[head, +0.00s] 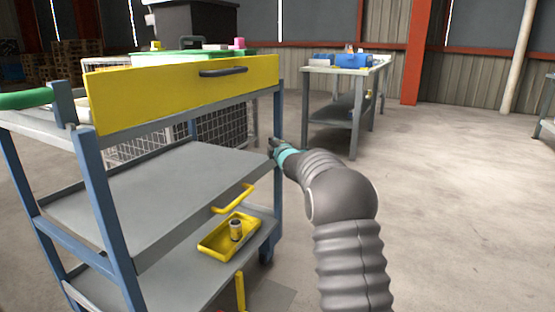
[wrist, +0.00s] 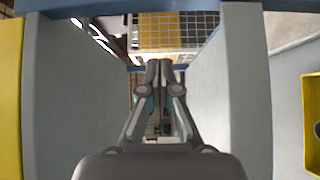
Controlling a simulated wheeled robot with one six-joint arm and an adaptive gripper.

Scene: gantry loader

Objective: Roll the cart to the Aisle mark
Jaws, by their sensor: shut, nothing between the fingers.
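The cart has blue posts, grey shelves (head: 140,190), a yellow drawer front (head: 180,92) with a dark handle, and a green push handle (head: 28,99) at the left. It stands upright at the left of the head view. My gripper (head: 272,147) is shut and empty, at the cart's right-hand post, level between drawer and middle shelf. In the wrist view my gripper (wrist: 159,68) points along the gap between two grey shelf surfaces, with a blue post (wrist: 230,8) across the top. I cannot tell whether it touches the post. No labelled Aisle mark can be made out.
A yellow tray (head: 212,246) with a small cylinder lies on the cart's lower shelf. A wire mesh cage (head: 225,128) stands behind the cart. A grey workbench (head: 330,105) with blue items is at the back. The concrete floor on the right is open.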

